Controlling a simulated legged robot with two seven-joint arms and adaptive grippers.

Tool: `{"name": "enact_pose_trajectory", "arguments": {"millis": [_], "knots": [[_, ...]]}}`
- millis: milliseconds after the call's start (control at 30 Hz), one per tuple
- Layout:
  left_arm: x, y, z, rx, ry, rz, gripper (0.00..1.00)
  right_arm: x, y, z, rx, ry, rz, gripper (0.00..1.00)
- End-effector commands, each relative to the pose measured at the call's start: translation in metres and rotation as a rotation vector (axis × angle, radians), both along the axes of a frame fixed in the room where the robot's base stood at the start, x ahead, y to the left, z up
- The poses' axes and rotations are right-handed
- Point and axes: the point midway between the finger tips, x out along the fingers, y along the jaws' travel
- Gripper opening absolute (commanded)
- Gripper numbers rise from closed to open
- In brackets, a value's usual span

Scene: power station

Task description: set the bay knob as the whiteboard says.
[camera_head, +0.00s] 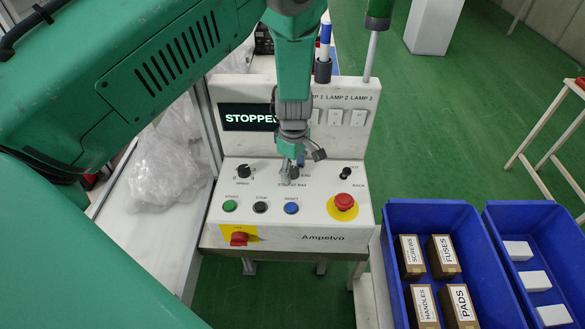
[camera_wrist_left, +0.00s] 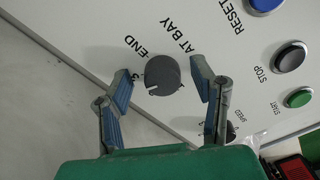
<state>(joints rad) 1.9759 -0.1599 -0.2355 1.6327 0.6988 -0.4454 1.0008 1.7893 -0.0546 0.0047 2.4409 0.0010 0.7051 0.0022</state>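The bay knob (camera_wrist_left: 163,74) is a dark grey round knob on the white panel, with the words "END" and "AT BAY" beside it in the left wrist view. A short white mark on it points to the lower left there. My left gripper (camera_wrist_left: 161,80) is open, one finger on each side of the knob, with gaps showing; whether it touches cannot be told. In the head view my left gripper (camera_head: 291,170) hangs over the panel and hides most of the knob and its label. No whiteboard is visible. My right gripper is not in view.
The control panel (camera_head: 225,199) carries a display (camera_head: 240,117) reading "STOPPE…", partly hidden, a green button (camera_head: 229,206), a black button (camera_head: 260,207), a blue button (camera_head: 291,208) and a red emergency button (camera_head: 343,201). A blue bin (camera_head: 392,268) with labelled boxes stands at right.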

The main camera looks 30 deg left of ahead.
Motion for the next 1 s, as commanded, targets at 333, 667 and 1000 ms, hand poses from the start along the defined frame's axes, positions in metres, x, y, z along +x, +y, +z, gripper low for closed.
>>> {"name": "enact_pose_trajectory", "arguments": {"millis": [333,667,1000], "knots": [[-0.001,0.002,0.006,0.002,-0.002,0.001,0.51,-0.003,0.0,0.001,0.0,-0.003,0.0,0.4],[0.001,0.001,0.066,0.003,-0.004,-0.001,0.51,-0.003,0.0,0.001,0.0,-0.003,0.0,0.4],[0.002,0.001,0.114,0.002,0.001,0.0,0.51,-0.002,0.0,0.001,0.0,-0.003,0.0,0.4]]}}
